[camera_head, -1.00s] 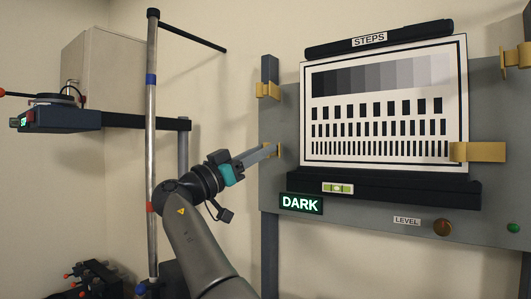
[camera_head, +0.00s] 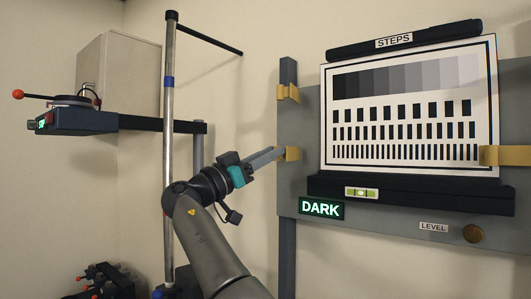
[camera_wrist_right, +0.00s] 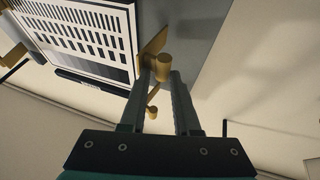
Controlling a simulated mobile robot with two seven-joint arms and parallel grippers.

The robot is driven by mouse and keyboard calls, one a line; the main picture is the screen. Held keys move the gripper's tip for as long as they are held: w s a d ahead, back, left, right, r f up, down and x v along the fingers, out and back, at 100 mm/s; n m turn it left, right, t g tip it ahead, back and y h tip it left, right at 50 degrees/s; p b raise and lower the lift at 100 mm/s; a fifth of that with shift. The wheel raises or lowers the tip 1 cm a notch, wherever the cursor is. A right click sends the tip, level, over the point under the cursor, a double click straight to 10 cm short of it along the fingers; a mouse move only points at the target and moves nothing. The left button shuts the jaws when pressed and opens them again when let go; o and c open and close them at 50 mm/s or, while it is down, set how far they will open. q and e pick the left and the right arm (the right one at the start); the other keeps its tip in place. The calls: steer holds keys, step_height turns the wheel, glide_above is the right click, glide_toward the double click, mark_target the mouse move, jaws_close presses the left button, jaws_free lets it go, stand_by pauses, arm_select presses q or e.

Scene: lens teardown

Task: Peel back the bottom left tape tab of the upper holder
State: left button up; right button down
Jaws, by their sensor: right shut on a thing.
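The chart (camera_head: 410,170), a white sheet with grey steps and black bars, is mounted on the grey board under a black bar labelled STEPS (camera_head: 393,42). Its bottom left tape tab (camera_head: 293,153) is tan, at the chart's lower left edge. My right gripper (camera_head: 280,153) reaches it from the left and is shut on it. In the right wrist view, the tan tab (camera_wrist_right: 153,45) and a round tan knob (camera_wrist_right: 163,67) show at the fingertips (camera_wrist_right: 161,76). The exact contact is hard to see. My left gripper is not in view.
Other tan tabs sit at the upper left (camera_head: 289,93) and bottom right (camera_head: 505,155). A black ledge (camera_head: 420,195) with a level vial (camera_head: 361,193) lies below the chart. A metal pole (camera_head: 168,130) stands left of my arm, with a dark instrument (camera_head: 75,122) beyond.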

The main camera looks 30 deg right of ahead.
steer(key=c, duration=1.1)
jaws_free()
steer(key=shift+d+r, duration=0.3)
steer(key=shift+d, duration=0.2)
steer(key=o, duration=0.3)
steer(key=shift+w+d+f, duration=0.1)
steer(key=shift+w, duration=0.2)
steer(key=shift+o, duration=0.2)
steer(key=shift+s+d, duration=0.2)
steer(key=shift+f, duration=0.1)
steer(key=b+v, duration=0.3)
steer(key=v, duration=1.2)
steer(key=shift+a, duration=0.45)
